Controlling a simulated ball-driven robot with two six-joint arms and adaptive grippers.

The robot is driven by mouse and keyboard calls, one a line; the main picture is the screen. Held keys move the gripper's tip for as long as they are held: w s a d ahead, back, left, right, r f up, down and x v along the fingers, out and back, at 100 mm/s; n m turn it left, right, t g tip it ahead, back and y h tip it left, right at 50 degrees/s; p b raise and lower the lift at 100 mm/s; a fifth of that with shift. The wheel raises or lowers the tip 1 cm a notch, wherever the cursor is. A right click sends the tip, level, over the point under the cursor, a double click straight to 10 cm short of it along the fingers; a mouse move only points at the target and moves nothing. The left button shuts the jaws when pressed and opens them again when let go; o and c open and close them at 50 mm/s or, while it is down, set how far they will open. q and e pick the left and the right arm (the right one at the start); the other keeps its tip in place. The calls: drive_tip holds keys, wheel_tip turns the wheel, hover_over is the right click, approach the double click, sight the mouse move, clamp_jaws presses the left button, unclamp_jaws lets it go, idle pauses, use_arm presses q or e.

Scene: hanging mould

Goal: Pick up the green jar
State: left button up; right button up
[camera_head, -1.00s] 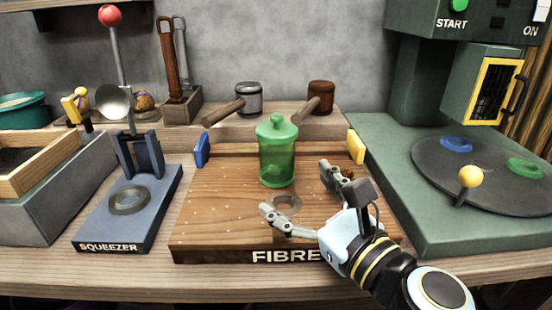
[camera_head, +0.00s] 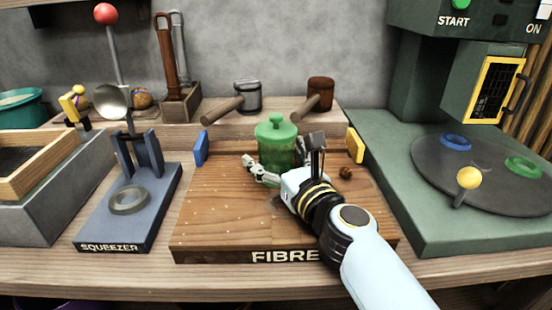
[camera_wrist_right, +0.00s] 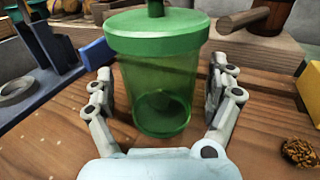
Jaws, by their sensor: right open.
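The green jar (camera_head: 276,136) is see-through with a knobbed lid and stands upright on the wooden board marked FIBRE (camera_head: 225,215). Its lower part is partly hidden by my right gripper (camera_head: 283,172) in the head view. In the right wrist view, the jar (camera_wrist_right: 156,85) stands between the two fingers of my right gripper (camera_wrist_right: 158,95). The fingers are open, one on each side, with a small gap visible at the left finger; contact at the right finger is hard to tell. My left gripper is not in view.
A small brown lump (camera_head: 345,173) lies on the board right of the gripper. Two mallets (camera_head: 248,97) (camera_head: 320,93) rest on the ledge behind. The blue squeezer (camera_head: 128,215) stands left, the green machine (camera_head: 440,215) right. The board's front left is clear.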

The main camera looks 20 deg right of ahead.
sight(287, 141)
drive_tip(key=c, duration=1.6)
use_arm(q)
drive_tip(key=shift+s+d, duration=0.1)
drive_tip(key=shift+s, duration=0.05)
use_arm(e)
drive_tip(key=shift+r, duration=0.1)
